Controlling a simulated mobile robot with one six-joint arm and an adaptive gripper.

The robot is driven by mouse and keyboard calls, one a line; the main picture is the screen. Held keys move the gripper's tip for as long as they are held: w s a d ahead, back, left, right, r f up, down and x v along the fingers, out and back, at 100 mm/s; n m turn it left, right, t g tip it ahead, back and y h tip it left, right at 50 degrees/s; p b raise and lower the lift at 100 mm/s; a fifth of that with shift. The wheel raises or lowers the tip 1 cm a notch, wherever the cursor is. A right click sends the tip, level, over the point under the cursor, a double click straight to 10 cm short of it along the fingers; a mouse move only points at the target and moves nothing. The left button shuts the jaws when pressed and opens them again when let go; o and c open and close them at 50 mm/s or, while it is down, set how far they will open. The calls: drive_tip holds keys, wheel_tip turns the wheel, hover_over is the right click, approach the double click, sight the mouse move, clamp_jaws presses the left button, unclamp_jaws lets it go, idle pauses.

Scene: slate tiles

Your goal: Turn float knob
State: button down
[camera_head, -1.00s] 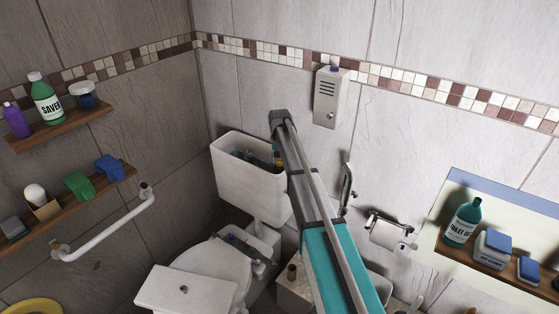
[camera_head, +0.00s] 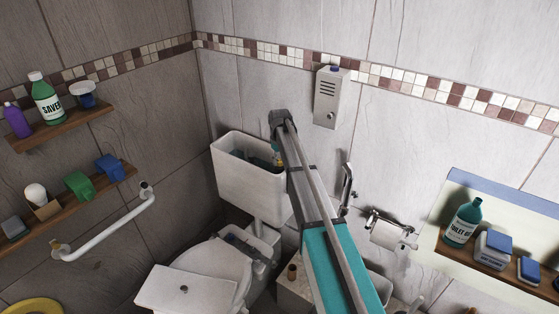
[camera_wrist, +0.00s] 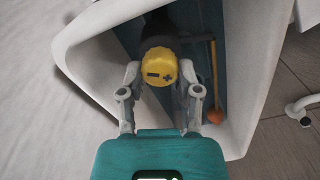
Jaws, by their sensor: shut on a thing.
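The float knob (camera_wrist: 160,66) is yellow, with minus and plus marks on its face. It sits inside the open white toilet tank (camera_wrist: 248,75), on a dark fitting. My gripper (camera_wrist: 160,74) reaches into the tank and is shut on the knob, one finger on each side. In the head view the open tank (camera_head: 240,188) stands against the wall, and my arm comes into it from the right. There the knob is mostly hidden by my arm and the tank.
An orange float (camera_wrist: 214,116) on a rod hangs inside the tank, right of the knob. The tank's walls are close around my gripper. A soap dispenser (camera_head: 330,98) is on the wall above right.

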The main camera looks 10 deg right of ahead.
idle(0.3)
drive_tip(key=shift+c, duration=1.5)
unclamp_jaws()
drive_tip(key=shift+m, duration=0.4)
